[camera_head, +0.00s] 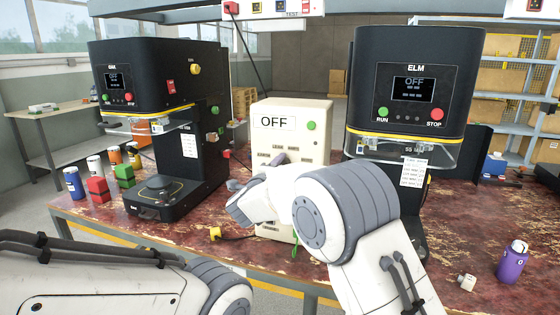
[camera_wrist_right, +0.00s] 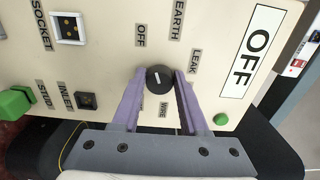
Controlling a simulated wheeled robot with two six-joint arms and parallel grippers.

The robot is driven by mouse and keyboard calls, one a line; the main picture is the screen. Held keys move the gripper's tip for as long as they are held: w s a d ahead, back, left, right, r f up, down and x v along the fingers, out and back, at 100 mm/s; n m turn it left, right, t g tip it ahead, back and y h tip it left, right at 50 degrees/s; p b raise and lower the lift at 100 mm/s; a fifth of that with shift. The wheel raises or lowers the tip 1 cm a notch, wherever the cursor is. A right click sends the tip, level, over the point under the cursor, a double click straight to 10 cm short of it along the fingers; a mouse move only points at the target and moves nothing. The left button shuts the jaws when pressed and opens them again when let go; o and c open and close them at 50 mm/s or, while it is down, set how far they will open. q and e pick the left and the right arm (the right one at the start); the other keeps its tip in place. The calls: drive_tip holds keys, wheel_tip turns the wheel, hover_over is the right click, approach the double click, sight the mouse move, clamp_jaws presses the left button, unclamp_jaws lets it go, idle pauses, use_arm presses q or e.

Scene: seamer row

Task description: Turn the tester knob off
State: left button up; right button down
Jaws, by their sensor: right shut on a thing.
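The tester (camera_head: 318,145) is a cream box on the bench between two black seamers, with an OFF display at its top left and a green button at its top right. In the right wrist view its round black knob (camera_wrist_right: 159,84) carries a short white mark, among the labels OFF, EARTH, LEAK and WIRE. My right gripper (camera_wrist_right: 160,76) is shut on the knob, one purple finger on each side. In the head view my right arm hides the knob. The tester's large display panel (camera_wrist_right: 251,51) reads OFF. My left gripper is out of view.
The ELM seamer (camera_head: 412,75) stands right of the tester, another seamer (camera_head: 140,70) left. Red blocks (camera_head: 98,190), green blocks and several cans stand at bench left. A purple bottle (camera_head: 512,263) and a small pale block (camera_head: 467,281) are at front right.

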drive_tip(key=shift+a+n+p, duration=0.1)
drive_tip(key=shift+n+p, duration=0.6)
drive_tip(key=shift+n, duration=0.6)
drive_tip(key=shift+f, duration=0.15)
drive_tip(key=shift+c, duration=2.2)
unclamp_jaws()
drive_tip(key=b+v, duration=0.1)
drive_tip(key=v, duration=0.9)
drive_tip(key=shift+s, duration=0.25)
